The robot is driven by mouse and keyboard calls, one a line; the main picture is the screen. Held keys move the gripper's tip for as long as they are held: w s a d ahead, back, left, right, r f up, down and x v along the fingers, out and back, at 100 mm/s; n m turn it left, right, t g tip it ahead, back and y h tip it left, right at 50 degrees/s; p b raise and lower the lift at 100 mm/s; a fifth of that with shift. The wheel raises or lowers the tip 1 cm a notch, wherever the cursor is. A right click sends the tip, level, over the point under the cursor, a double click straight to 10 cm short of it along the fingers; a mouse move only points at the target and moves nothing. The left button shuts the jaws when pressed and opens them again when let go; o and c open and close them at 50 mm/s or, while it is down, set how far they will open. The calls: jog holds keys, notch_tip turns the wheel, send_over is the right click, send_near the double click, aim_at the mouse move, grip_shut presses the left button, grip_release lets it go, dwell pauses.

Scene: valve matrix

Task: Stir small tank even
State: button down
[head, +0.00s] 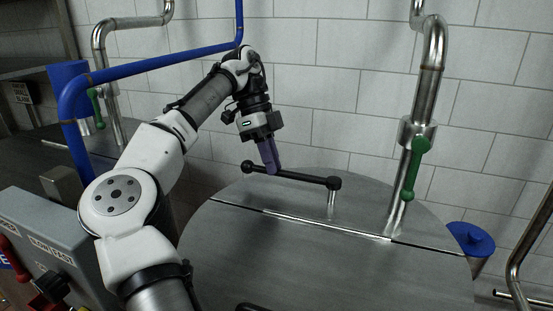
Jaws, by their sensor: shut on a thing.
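The small tank's round grey metal lid (300,255) fills the lower middle of the head view. A black crank handle (305,178) lies level above the lid. It runs from a black knob at its left end to a round hub on a short steel post (331,203). My gripper (269,160) points down at the handle's left part, just right of the end knob. Its purple fingers are shut on the crank handle. The exact contact between the fingers is too small to see. The tank's inside is hidden under the lid.
A steel pipe with a green lever (414,165) rises at the lid's right. A blue rail (150,68) crosses behind my arm. A grey control box (45,250) with a red lever stands at lower left. A blue-lidded container (470,238) stands at right.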

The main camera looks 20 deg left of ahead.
jog(key=shift+w+r, duration=0.1)
jog(key=shift+r, duration=0.15)
jog(key=c, duration=1.4)
grip_release()
jog(key=shift+f, duration=0.1)
